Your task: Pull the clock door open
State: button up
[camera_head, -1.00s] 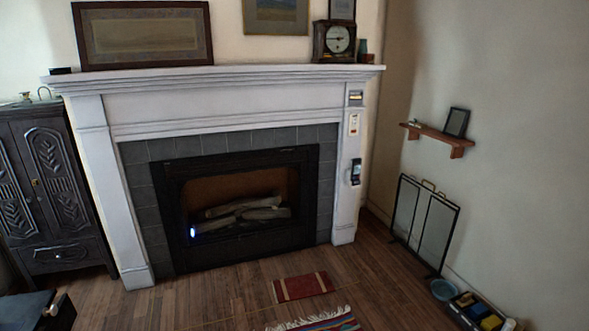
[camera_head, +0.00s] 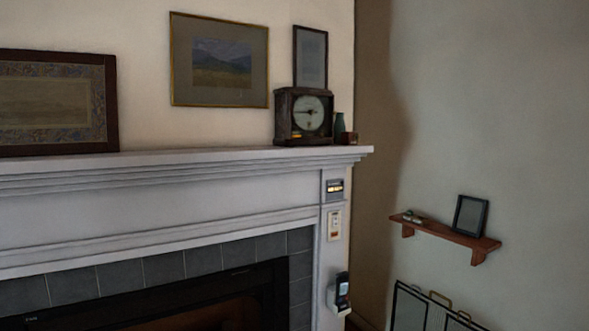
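A dark square mantel clock (camera_head: 304,117) with a pale round face stands on the right part of the white mantelpiece (camera_head: 180,160). Its front faces me and a little to the right. I cannot tell a door edge or handle on it at this size, and its front looks shut. My gripper is not in view.
A green vase (camera_head: 340,125) and a small dark box (camera_head: 348,138) stand just right of the clock. Framed pictures (camera_head: 219,60) hang behind. A wooden wall shelf (camera_head: 445,233) holds a photo frame (camera_head: 470,215). A folding screen (camera_head: 435,308) stands below it.

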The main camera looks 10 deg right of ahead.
aim_at(331, 112)
jog(key=i+z, duration=0.1)
jog(key=i, duration=0.8)
jog(key=i+j, duration=0.2)
jog(key=i, duration=0.65)
jog(key=l+z, duration=0.05)
